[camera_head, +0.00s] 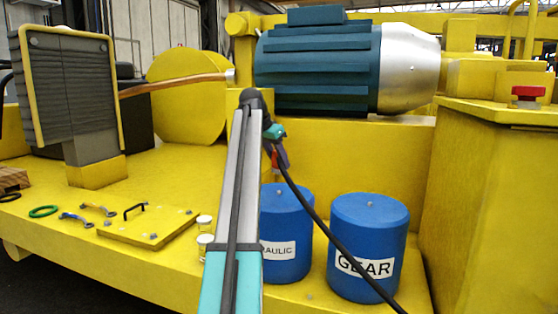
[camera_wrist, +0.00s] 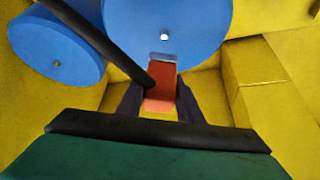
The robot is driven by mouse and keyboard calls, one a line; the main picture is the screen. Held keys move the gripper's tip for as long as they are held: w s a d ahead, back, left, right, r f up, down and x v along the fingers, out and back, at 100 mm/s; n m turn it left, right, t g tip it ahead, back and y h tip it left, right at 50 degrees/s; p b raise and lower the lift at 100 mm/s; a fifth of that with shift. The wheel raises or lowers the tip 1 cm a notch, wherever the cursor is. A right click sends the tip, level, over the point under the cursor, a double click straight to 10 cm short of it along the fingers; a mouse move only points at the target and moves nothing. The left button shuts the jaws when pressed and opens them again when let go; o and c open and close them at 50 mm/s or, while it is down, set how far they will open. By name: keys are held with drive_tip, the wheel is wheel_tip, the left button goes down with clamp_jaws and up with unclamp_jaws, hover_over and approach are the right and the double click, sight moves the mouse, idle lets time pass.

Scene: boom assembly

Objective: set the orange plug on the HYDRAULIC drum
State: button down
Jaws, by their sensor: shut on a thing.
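My gripper (camera_head: 279,158) is shut on the orange plug (camera_wrist: 161,88), which shows between the dark fingers in the wrist view. A small part of the plug (camera_head: 274,160) shows red-orange in the head view. The blue HYDRAULIC drum (camera_head: 287,240) stands below my gripper, its left side and part of its label hidden by my arm. In the wrist view a blue drum top (camera_wrist: 190,22) with a pale central knob lies just beyond the plug's grey tip. No label shows there. The plug appears apart from the drum in the head view.
The blue GEAR drum (camera_head: 367,235) stands to the right. A black cable (camera_head: 325,230) runs from near my gripper down across it. A teal motor (camera_head: 318,68) and yellow wall stand behind. A yellow cabinet (camera_head: 490,190) bounds the right.

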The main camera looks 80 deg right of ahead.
sight(277, 169)
drive_tip(key=shift+f+b, duration=1.1)
drive_tip(key=shift+f, duration=1.5)
drive_tip(key=shift+a+f, duration=0.1)
drive_tip(key=shift+f, duration=1.4)
idle(1.8)
drive_tip(key=c, duration=1.2)
unclamp_jaws()
drive_tip(key=shift+o, duration=0.2)
drive_tip(key=shift+f, duration=0.1)
drive_tip(key=shift+w, duration=0.1)
drive_tip(key=b+v, duration=0.2)
drive_tip(key=v, duration=1.2)
